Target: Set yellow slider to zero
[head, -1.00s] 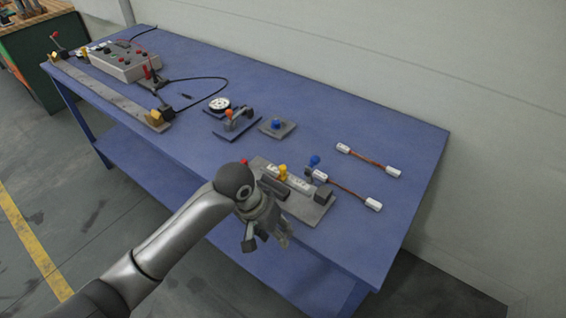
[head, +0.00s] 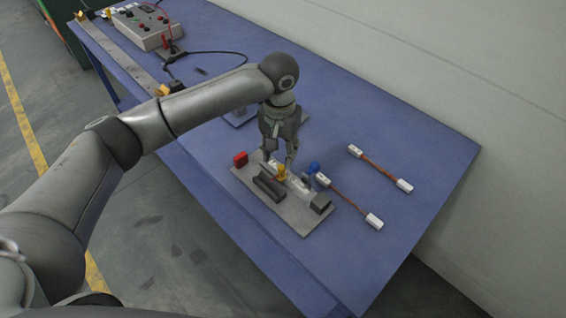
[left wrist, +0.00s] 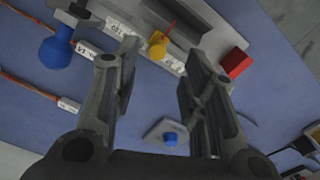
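The yellow slider (head: 282,173) sits on a grey plate (head: 300,222) near the front edge of the blue table. It also shows in the left wrist view (left wrist: 158,46), beside a white labelled strip (left wrist: 118,28); the label is too small to read surely. My left gripper (head: 278,161) points down just behind the slider, above the plate. Its fingers are apart and empty in the left wrist view (left wrist: 158,62), with the slider seen beyond the gap between the tips. I cannot tell the exact height of the tips. My right gripper is not in view.
A blue knob (head: 313,168) is close to the right of my fingers. Copper cables (head: 380,168) with white ends lie to the right. A grey control box (head: 150,27) is far left.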

